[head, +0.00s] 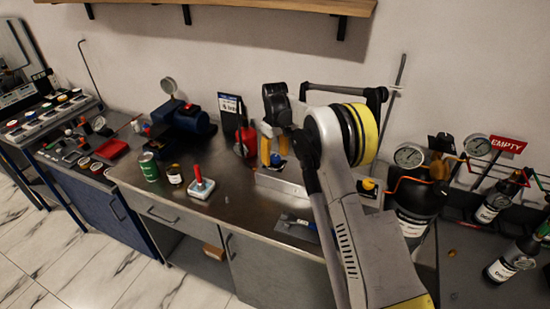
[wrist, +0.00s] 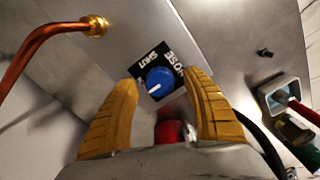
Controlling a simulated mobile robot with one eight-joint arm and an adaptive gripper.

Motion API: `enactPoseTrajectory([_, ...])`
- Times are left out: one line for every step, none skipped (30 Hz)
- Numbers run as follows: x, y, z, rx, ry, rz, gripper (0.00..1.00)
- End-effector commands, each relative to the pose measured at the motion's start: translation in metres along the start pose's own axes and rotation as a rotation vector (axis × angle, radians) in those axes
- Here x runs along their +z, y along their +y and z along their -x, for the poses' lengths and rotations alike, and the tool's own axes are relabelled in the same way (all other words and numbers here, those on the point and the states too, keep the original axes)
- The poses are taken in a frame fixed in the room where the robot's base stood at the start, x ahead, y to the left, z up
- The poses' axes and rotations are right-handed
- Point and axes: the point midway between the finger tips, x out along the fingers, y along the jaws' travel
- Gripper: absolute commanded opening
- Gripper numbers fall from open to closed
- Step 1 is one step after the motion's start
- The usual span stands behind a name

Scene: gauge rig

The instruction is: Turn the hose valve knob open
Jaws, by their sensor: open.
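The hose valve knob (wrist: 160,80) is blue with a white pointer line and sits on a black plate lettered HOSE and SHUT. Its pointer is aimed toward the lower left in the wrist view. In the head view the blue knob (head: 277,159) is small, beside my yellow fingers. My gripper (wrist: 161,77) is open, with one finger toward each side of the knob in the wrist view. The fingers look apart from the knob; the exact gap cannot be told. In the head view my gripper (head: 266,148) is above the metal bench, partly hidden by my arm.
A copper pipe with a brass fitting (wrist: 95,26) is at upper left in the wrist view. A red rounded thing (wrist: 169,130) shows between the finger bases. The bench (head: 230,205) holds a green can (head: 149,167) and a red-handled tool (head: 200,184). Gas bottles stand at right.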

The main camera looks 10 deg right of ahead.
Motion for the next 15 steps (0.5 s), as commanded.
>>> enactPoseTrajectory([0.000,0.000,0.006,0.000,0.000,0.000,0.57])
enactPoseTrajectory([0.000,0.000,0.011,0.000,0.000,0.000,0.57])
enactPoseTrajectory([0.000,0.000,0.017,0.000,0.000,0.000,0.57])
enactPoseTrajectory([0.000,0.000,0.024,0.000,0.000,0.000,0.57])
enactPoseTrajectory([0.000,0.000,0.030,0.000,0.000,0.000,0.57])
enactPoseTrajectory([0.000,0.000,0.040,0.000,0.000,0.000,0.57])
enactPoseTrajectory([0.000,0.000,0.047,0.000,0.000,0.000,0.57])
enactPoseTrajectory([0.000,0.000,0.054,0.000,0.000,0.000,0.57])
enactPoseTrajectory([0.000,0.000,0.063,0.000,0.000,0.000,0.57])
enactPoseTrajectory([0.000,0.000,0.070,0.000,0.000,0.000,0.57])
enactPoseTrajectory([0.000,0.000,0.076,0.000,0.000,0.000,0.57])
enactPoseTrajectory([0.000,0.000,0.084,0.000,0.000,0.000,0.57])
enactPoseTrajectory([0.000,0.000,0.089,0.000,0.000,0.000,0.57])
enactPoseTrajectory([0.000,0.000,0.094,0.000,0.000,0.000,0.57])
enactPoseTrajectory([0.000,0.000,0.100,0.000,0.000,0.000,0.57])
